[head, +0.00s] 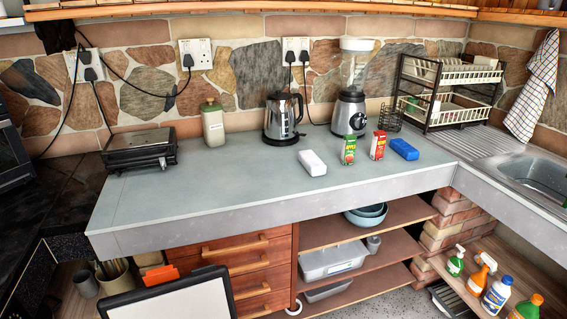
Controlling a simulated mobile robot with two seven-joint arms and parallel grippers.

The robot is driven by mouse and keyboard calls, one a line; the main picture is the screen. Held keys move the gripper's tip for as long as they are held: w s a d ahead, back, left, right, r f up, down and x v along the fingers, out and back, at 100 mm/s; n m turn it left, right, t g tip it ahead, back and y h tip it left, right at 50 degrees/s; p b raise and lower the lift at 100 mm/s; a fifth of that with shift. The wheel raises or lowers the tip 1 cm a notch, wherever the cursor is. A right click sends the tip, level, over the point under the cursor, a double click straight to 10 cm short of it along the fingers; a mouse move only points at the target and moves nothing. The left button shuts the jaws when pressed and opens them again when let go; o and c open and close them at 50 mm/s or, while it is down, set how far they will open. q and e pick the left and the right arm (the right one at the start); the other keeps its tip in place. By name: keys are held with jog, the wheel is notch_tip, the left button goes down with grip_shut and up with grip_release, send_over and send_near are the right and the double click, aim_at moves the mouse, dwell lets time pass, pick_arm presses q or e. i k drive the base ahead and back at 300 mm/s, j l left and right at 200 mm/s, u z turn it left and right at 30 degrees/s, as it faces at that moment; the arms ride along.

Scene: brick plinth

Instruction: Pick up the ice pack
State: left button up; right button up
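A blue flat block (404,148), which looks like the ice pack, lies on the grey countertop (230,185) toward its right end. It is just right of a red carton (378,145), with a small gap between them. A green carton (348,150) stands further left, and a white block (312,162) lies left of that. Neither of my grippers is in view, so nothing is seen touching the blue block.
A steel kettle (283,118), a blender (350,108) and a cream canister (213,123) stand behind. A black grill (140,150) is at the left. A dish rack (448,88) and sink (540,172) are right. The front counter is clear.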

aim_at(314, 165)
jog(key=i+l+u, duration=0.1)
jog(key=l+u, duration=0.15)
jog(key=u, duration=0.25)
jog(key=l+u, duration=0.35)
jog(key=u, duration=0.15)
jog(key=l+u, duration=0.4)
jog(key=l, duration=0.5)
jog(key=l+u, duration=0.1)
jog(key=l, duration=0.5)
jog(key=k+l, duration=0.15)
jog(key=l, duration=0.45)
jog(key=l+u, duration=0.15)
jog(key=l, duration=0.5)
jog(key=k, duration=0.05)
